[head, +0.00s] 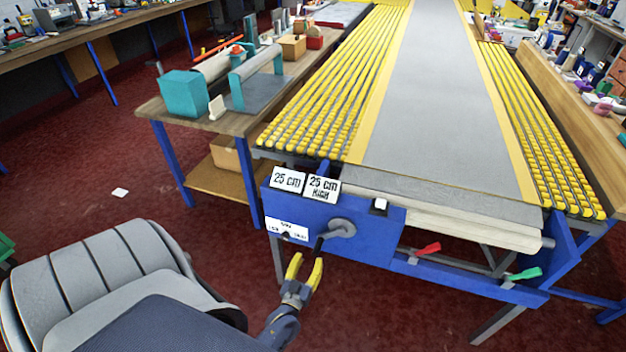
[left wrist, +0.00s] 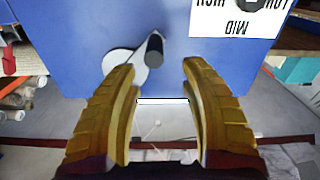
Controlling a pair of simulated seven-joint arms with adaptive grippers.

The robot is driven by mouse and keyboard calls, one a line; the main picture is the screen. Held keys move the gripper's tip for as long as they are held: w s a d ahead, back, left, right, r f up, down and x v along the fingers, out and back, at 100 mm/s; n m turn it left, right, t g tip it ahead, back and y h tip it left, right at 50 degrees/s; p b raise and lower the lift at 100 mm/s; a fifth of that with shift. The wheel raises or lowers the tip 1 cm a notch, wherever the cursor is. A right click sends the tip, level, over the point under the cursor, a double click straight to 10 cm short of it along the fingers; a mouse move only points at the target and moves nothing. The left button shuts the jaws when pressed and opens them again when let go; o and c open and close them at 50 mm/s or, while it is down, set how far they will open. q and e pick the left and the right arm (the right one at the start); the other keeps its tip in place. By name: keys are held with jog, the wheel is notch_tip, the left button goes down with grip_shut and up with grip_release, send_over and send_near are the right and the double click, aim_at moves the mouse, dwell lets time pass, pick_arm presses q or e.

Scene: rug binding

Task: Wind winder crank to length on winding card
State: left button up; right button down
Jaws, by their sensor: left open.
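The winder crank (head: 341,228) is a grey disc on the front of the blue panel (head: 375,238), with a dark handle (head: 319,245) at its lower left. My left gripper (head: 306,261) is open just below the handle, its yellow fingers pointing up at the panel. In the left wrist view the picture is upside down; the open gripper (left wrist: 160,66) has the dark handle (left wrist: 155,48) in line with the gap between its fingertips, and nothing shows gripped. Two white cards stand on the panel's top, one reading "25 cm" (head: 287,180), one "25 cm HIGH" (head: 322,188). My right gripper is out of view.
Red (head: 427,249) and green (head: 526,274) levers are at the lower right. A grey belt (head: 440,120) runs back between yellow rollers. A side bench (head: 155,108) stands left.

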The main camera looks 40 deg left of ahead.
pick_arm(q)
jog(key=shift+v, duration=2.6)
